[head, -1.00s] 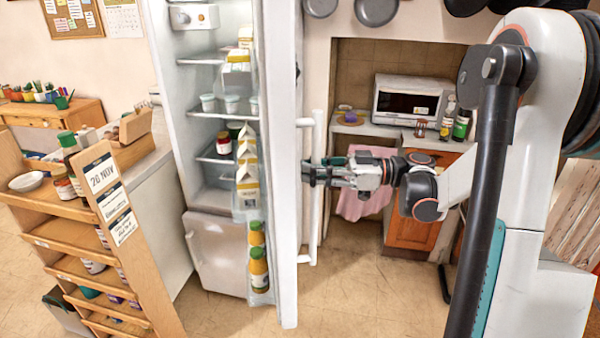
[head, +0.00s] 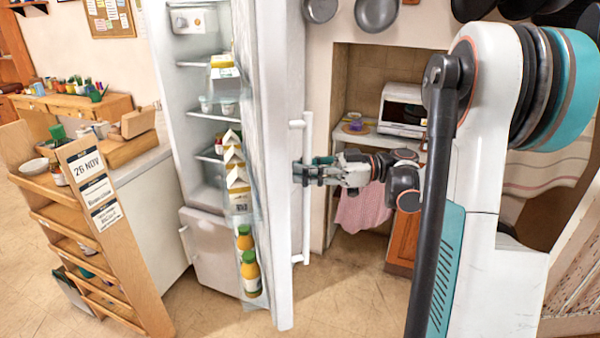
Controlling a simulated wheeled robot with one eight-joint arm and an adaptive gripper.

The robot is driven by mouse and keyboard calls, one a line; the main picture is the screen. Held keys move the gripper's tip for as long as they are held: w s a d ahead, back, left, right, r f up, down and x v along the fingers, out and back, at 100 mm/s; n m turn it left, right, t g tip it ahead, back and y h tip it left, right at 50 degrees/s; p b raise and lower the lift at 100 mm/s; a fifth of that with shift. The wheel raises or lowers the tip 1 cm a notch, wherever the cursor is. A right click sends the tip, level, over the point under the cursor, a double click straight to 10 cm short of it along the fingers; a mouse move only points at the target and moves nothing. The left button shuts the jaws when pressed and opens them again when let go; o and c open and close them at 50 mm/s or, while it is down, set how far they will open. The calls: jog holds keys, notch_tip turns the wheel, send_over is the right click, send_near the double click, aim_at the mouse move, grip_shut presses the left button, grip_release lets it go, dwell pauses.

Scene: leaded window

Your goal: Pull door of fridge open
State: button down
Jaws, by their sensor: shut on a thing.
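The fridge (head: 201,195) stands left of centre in the head view with its interior showing. Its tall white door (head: 281,120) is swung open toward me, seen nearly edge-on. A long white vertical handle (head: 307,225) is on the door's outer side. My gripper (head: 308,172) is shut on the handle at about mid-height, reaching in from the right. The exact finger contact is small in the picture. A lower fridge compartment (head: 215,255) is shut.
A wooden shelf rack (head: 125,262) with date signs stands at left, close to the fridge. Behind my arm are a microwave (head: 402,108) on a counter and a pink cloth (head: 360,206). Pans hang above. Tiled floor (head: 345,295) is clear in front of the door.

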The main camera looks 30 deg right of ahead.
jog(key=shift+s+f, duration=0.15)
jog(key=c, duration=1.5)
grip_release()
jog(key=shift+s, duration=0.15)
jog(key=shift+d, duration=0.1)
jog(key=v, duration=0.7)
jog(key=shift+d, duration=0.2)
